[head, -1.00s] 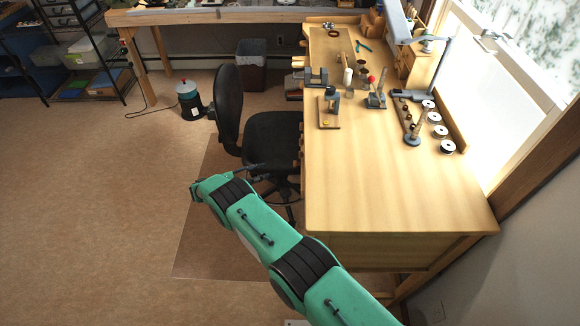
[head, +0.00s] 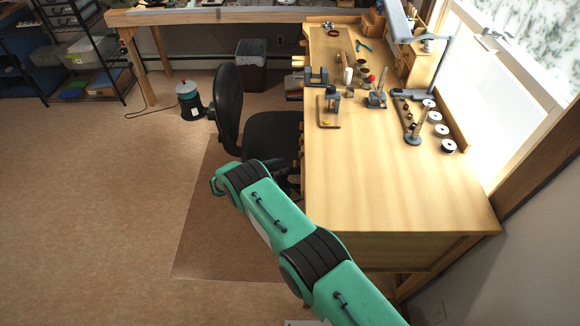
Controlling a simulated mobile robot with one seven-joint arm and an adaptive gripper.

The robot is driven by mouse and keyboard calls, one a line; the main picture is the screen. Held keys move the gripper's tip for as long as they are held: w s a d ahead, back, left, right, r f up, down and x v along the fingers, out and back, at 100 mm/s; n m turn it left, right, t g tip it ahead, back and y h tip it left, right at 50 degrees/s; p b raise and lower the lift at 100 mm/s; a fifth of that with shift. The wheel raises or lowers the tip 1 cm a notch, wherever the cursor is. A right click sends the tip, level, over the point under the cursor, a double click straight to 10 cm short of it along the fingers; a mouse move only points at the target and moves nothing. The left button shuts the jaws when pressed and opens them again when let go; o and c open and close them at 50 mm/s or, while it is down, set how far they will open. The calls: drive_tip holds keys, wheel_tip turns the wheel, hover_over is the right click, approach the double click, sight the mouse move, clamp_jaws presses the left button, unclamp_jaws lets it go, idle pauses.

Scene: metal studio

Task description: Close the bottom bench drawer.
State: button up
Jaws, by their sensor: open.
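The wooden workbench (head: 400,195) stands at the right, with its drawer side facing left toward the chair. Only thin edges of its left side (head: 302,165) show from above. The bottom drawer cannot be made out; the benchtop, the chair and my green arm block the view, so I cannot tell how far it stands out. My arm reaches up from the lower right, past the bench's near left corner. A small dark part that looks like my gripper (head: 278,164) shows just beyond the arm's bend, beside the chair seat. It is open, with nothing seen in it.
A black swivel chair (head: 229,108) stands close against the bench's left side, on a brown floor mat (head: 205,235). A bin (head: 250,68) and a dark canister (head: 189,100) stand farther back. Tools and spools lie on the benchtop. The floor at left is clear.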

drive_tip(key=shift+x, duration=2.4)
clamp_jaws()
